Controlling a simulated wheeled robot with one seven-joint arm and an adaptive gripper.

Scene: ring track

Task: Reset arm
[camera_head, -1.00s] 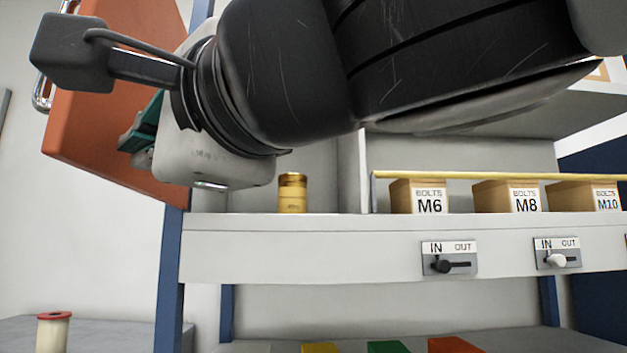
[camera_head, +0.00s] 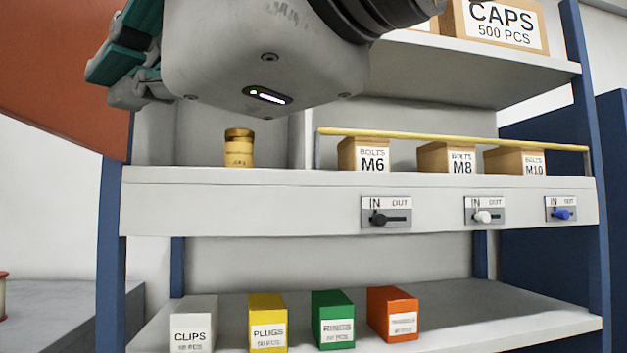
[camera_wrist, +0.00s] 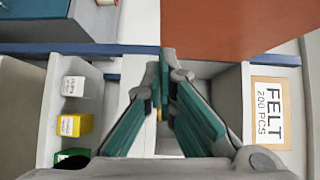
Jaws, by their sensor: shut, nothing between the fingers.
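My gripper (camera_wrist: 163,78) points away from the wrist camera. Its teal fingers come together at the tips and hold nothing. In the head view my gripper (camera_head: 122,60) shows at the upper left, in front of the shelf unit, with my white wrist housing beside it. An orange panel (camera_head: 60,75) is behind the fingers at the left. The same panel fills the upper right of the wrist view (camera_wrist: 230,20), just beyond the fingertips. In the head view, the fingertips are partly hidden.
A shelf (camera_head: 350,180) carries a yellow canister (camera_head: 239,148) and boxes M6 (camera_head: 365,155), M8 (camera_head: 450,158) and M10 (camera_head: 516,161). Several small boxes, including green (camera_head: 333,318), stand on the lower shelf. A FELT box (camera_wrist: 270,112) is at right in the wrist view.

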